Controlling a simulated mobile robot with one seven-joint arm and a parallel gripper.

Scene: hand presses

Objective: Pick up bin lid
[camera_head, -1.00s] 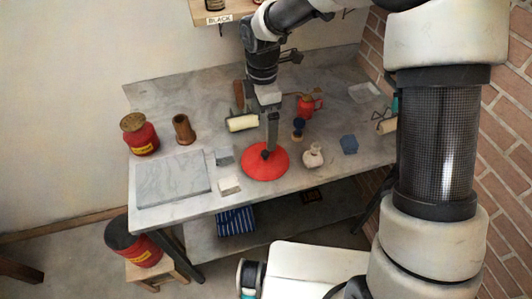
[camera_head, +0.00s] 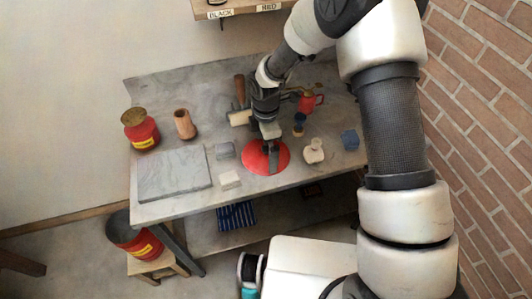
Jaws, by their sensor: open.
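The bin lid is a red round disc (camera_head: 254,159) lying flat near the front edge of the grey worktable, at its middle. My gripper (camera_head: 270,160) points down over the lid, with its dark fingers low over the disc's right part. The gripper is open. The fingers cover the lid's middle, so I cannot tell whether they touch the lid or stand around its knob. A red bin (camera_head: 143,247) with a yellow label stands on a small wooden stool at the lower left, with its dark, open top showing.
Left on the worktable (camera_head: 225,198) are a grey slab (camera_head: 172,174), a brown cylinder (camera_head: 184,125) and a red can with a brass top (camera_head: 141,128).

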